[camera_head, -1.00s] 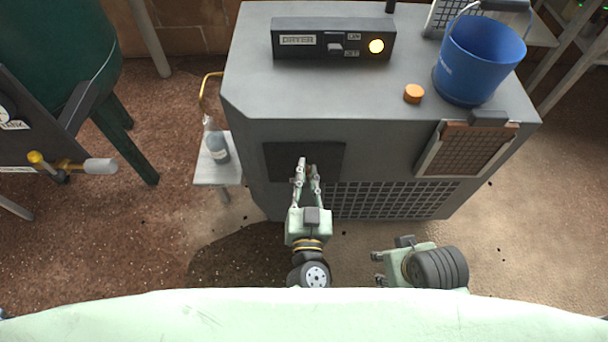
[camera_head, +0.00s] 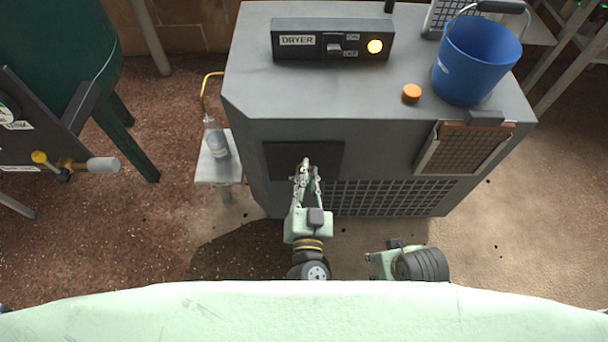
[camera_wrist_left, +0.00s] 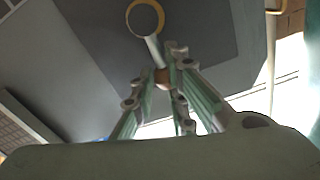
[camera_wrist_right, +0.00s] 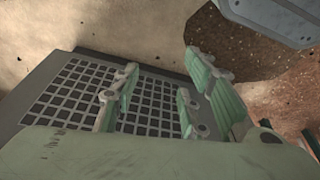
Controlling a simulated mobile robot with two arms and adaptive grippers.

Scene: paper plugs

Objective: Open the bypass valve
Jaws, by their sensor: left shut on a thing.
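My left gripper (camera_head: 306,170) is at the dark square panel (camera_head: 280,158) on the front of the grey dryer. In the left wrist view, a pale rod (camera_wrist_left: 153,46) stands out from a yellow-ringed round spot on the panel and ends in a brown tip (camera_wrist_left: 162,76). The left fingers are shut on this tip; in the head view they mostly hide it. I cannot read any label on it. My right gripper (camera_head: 369,266) is low in front of the dryer, open and empty, and its spread fingers show in the right wrist view (camera_wrist_right: 160,90).
On the dryer (camera_head: 245,85) stand a control box (camera_head: 345,50) with a lit yellow lamp, an orange cap (camera_head: 411,93) and a blue bucket (camera_head: 470,65). A bottle (camera_head: 217,143) stands on a small table to the left. A brass valve with a yellow knob (camera_head: 40,157) is at far left.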

